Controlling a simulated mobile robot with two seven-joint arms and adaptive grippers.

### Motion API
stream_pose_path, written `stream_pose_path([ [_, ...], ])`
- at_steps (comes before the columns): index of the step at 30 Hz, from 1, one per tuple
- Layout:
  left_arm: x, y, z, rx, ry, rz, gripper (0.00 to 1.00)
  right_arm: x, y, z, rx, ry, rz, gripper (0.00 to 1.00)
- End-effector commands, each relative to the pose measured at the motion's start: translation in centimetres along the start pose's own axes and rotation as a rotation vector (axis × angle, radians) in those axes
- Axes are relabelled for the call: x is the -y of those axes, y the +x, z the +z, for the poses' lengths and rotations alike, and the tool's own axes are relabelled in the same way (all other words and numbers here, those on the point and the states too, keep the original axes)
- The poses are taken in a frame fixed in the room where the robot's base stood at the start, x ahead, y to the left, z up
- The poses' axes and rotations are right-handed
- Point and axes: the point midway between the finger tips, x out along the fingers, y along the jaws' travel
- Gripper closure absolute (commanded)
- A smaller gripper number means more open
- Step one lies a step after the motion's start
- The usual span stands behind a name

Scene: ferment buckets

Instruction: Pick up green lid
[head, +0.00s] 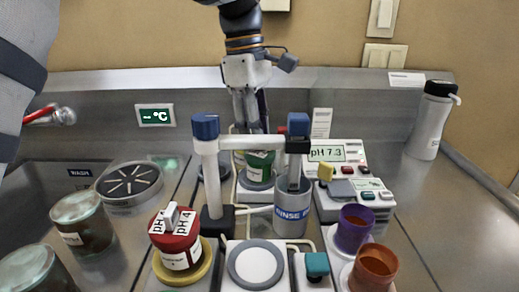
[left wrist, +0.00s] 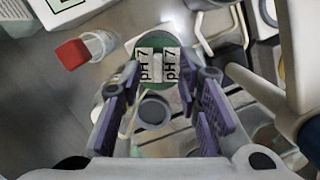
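The green lid (head: 261,158) tops a jar behind the white post frame, in the back middle of the head view, partly hidden by the frame and the grey cup. In the left wrist view the green lid (left wrist: 150,88) carries a white tab marked "pH 7". My left gripper (head: 252,122) points down above that jar. In the left wrist view its purple-padded fingers (left wrist: 168,85) are spread, with the lid between and beyond their tips; I cannot tell whether they touch it. My right gripper is not in view.
A white post frame (head: 212,180) and the grey RINSE cup (head: 293,212) stand just in front. A red-lidded "pH 4" jar (head: 175,240) stands front left. The pH 7.3 meter (head: 345,175) is to the right. Purple (head: 354,228) and orange (head: 374,268) cups stand front right.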

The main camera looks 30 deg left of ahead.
Motion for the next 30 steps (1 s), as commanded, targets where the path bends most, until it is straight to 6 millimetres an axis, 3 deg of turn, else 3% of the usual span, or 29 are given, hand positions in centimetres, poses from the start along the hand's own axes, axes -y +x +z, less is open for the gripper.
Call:
stream_pose_path([
  [3, 0.0, 1.1, 0.0, 0.001, -0.001, -0.002, 0.69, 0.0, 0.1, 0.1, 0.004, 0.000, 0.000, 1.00],
  [9, 0.0, 1.0, 0.0, 0.001, -0.001, 0.000, 0.71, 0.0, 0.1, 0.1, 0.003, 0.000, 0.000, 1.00],
  [13, 0.0, 1.0, 0.0, 0.001, -0.001, 0.000, 0.99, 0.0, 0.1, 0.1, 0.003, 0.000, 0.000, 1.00],
  [23, 0.0, 0.9, 0.0, 0.000, -0.001, 0.000, 1.00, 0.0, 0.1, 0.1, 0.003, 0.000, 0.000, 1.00],
  [26, -0.2, 0.1, 0.1, -0.001, -0.001, 0.003, 1.00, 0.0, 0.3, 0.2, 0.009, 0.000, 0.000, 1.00],
  [30, -0.3, -3.2, 0.6, -0.003, -0.001, 0.002, 1.00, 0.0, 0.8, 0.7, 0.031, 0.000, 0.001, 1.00],
])
